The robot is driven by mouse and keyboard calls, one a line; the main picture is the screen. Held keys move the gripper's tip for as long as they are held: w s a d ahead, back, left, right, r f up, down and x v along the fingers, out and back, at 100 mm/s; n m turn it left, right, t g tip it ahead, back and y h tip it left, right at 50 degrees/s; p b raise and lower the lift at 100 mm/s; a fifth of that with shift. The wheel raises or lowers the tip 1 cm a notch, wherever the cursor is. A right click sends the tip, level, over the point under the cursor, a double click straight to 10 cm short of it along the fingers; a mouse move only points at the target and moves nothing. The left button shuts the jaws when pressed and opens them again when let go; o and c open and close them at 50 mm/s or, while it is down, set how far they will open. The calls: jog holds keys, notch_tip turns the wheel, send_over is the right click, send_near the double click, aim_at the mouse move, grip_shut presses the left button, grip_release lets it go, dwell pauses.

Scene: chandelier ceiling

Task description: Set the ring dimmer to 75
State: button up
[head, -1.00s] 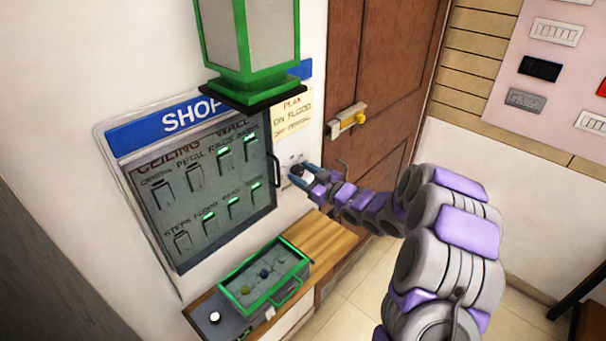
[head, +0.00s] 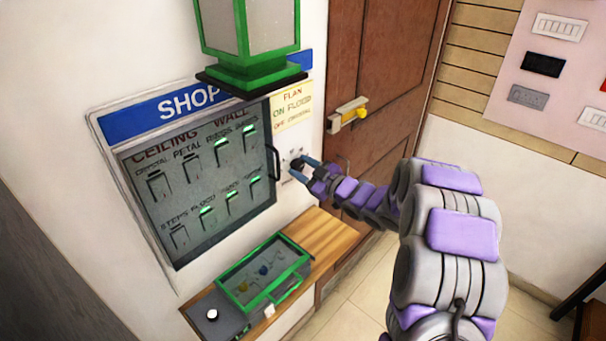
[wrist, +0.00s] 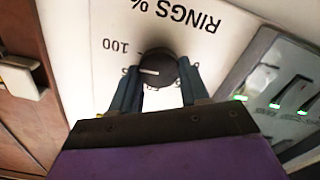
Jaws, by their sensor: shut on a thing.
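The ring dimmer is a small dark round knob (wrist: 157,68) on a white plate (wrist: 75,40) marked "RINGS %", upside down in the wrist view. A "100" label is printed to the upper left of the knob. The knob's white pointer line points to the left there, a little below the "100". Other scale marks beside the knob are partly hidden by my fingers. My gripper (wrist: 158,90) has one finger on each side of the knob and is shut on it. In the head view my gripper (head: 304,166) reaches the plate right of the switch panel.
A glass-fronted switch panel (head: 200,185) with several switches, some lit green, stands left of the knob, its handle (head: 274,162) close by. A green lantern (head: 250,50) hangs in front. A green-framed box (head: 265,270) sits on the wooden ledge below. A brown door (head: 385,80) is right.

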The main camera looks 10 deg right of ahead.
jog(key=shift+f+n+b, duration=0.25)
jog(key=shift+n+b, duration=0.65)
jog(key=shift+n, duration=0.1)
jog(key=n+b, duration=0.5)
jog(key=shift+r, duration=0.1)
jog(key=shift+s+a, duration=0.1)
jog(key=o, duration=1.1)
jog(key=shift+c, duration=0.2)
jog(key=shift+s, duration=0.1)
jog(key=p+v, duration=0.3)
jog(key=v, duration=1.4)
